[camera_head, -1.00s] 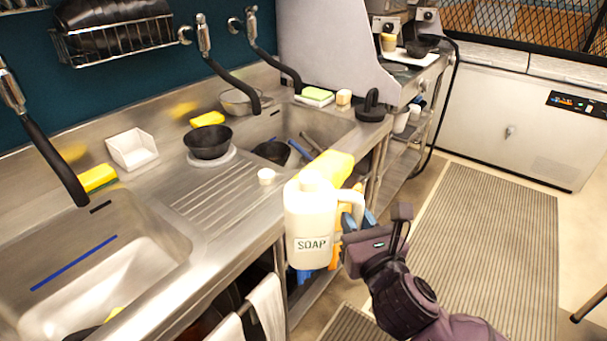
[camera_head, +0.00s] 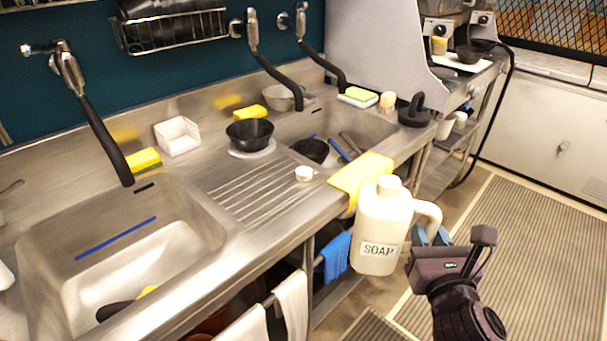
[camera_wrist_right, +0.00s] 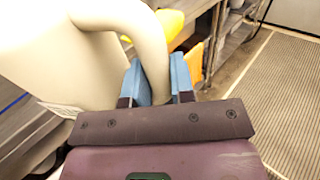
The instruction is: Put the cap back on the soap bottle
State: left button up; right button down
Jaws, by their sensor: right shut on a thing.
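The soap bottle (camera_head: 380,222) is a cream jug with a SOAP label, upright in the head view, in front of the counter's edge. My right gripper (camera_head: 432,238) is shut on its looped handle, and the bottle hangs clear of the floor. In the right wrist view the blue fingertips (camera_wrist_right: 158,82) straddle the handle (camera_wrist_right: 150,50), and the bottle body (camera_wrist_right: 50,55) fills the left side. A small white round piece (camera_head: 304,174), which looks like the cap, lies on the counter near the front edge, left of the bottle. My left gripper is not in view.
A yellow cloth (camera_head: 360,176) hangs over the counter edge behind the bottle. A black bowl (camera_head: 250,133) stands behind the cap. The ribbed drainboard (camera_head: 255,196) left of the cap is clear. Sinks (camera_head: 130,245) lie at left and back right. Towels hang below the front edge.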

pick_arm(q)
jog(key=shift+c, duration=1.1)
pick_arm(e)
jog(key=shift+f, duration=0.3)
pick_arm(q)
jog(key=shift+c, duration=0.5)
pick_arm(e)
notch_tip(320, 180, down, 5)
jog(key=shift+r, duration=0.1)
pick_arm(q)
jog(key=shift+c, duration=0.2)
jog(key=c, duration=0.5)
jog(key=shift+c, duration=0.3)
pick_arm(e)
jog(key=shift+w, duration=0.1)
